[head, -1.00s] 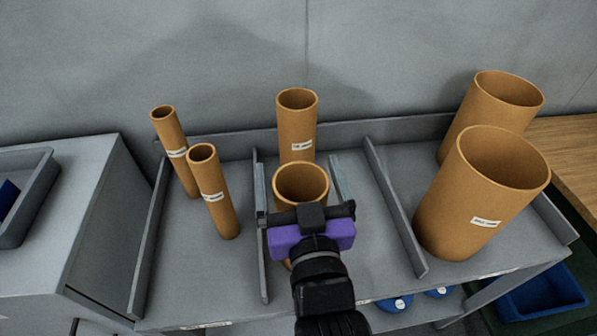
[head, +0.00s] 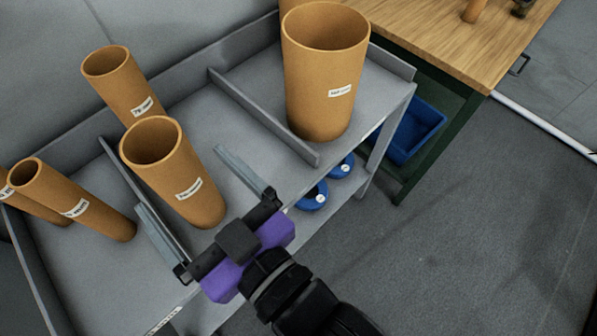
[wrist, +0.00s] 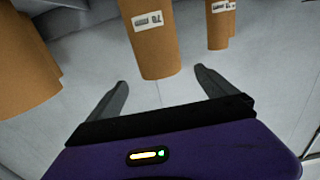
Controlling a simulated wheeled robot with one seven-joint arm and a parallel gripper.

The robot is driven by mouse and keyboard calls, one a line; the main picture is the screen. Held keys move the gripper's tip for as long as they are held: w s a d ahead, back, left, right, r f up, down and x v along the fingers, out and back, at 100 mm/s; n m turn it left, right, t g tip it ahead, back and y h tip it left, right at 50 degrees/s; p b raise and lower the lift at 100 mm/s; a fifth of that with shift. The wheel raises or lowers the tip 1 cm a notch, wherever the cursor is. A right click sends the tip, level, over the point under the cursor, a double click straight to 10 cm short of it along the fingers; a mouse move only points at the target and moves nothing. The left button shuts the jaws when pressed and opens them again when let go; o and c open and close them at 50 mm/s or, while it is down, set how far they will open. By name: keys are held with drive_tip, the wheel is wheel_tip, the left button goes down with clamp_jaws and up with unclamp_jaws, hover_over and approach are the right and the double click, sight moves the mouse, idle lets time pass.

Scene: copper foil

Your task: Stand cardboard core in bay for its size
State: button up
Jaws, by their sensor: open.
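A medium cardboard core (head: 178,178) with a white label stands in the middle bay of the grey rack (head: 236,163). It also shows in the wrist view (wrist: 152,42), ahead of my fingers, with a label that seems to read 76 mm. Another medium core (head: 122,84) stands behind it in the same bay. My gripper (head: 195,183) is open and empty, its two fingers pointing at the near medium core, apart from it. In the wrist view, the fingers (wrist: 160,82) are spread with bare rack floor between them.
A large core (head: 322,85) stands in the right bay beyond a divider (head: 262,115). Thin cores (head: 72,200) stand in the left bay. A wooden bench (head: 440,35) with a blue bin (head: 415,130) below is at right. Blue round items (head: 312,197) lie under the rack. Floor at right is clear.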

drive_tip(key=d+f+m+t+h, duration=0.1)
drive_tip(key=d+f+m+h, duration=0.1)
drive_tip(key=d+f, duration=0.35)
drive_tip(key=s+d+f+m+t+h, duration=0.1)
drive_tip(key=d+f+h, duration=0.15)
drive_tip(key=d, duration=0.55)
drive_tip(key=d+f+m+t+h, duration=0.1)
drive_tip(key=d+f+m+h, duration=0.15)
drive_tip(key=d, duration=0.45)
drive_tip(key=s+d+f+m+h, duration=0.2)
drive_tip(key=s+d+h, duration=0.1)
drive_tip(key=s+d, duration=0.4)
drive_tip(key=s+d+f+m+h, duration=0.1)
drive_tip(key=s+d+m+h, duration=0.1)
drive_tip(key=s+d, duration=0.5)
drive_tip(key=shift+s+f+h, duration=0.2)
drive_tip(key=shift+f+h, duration=0.2)
drive_tip(key=shift+h, duration=0.5)
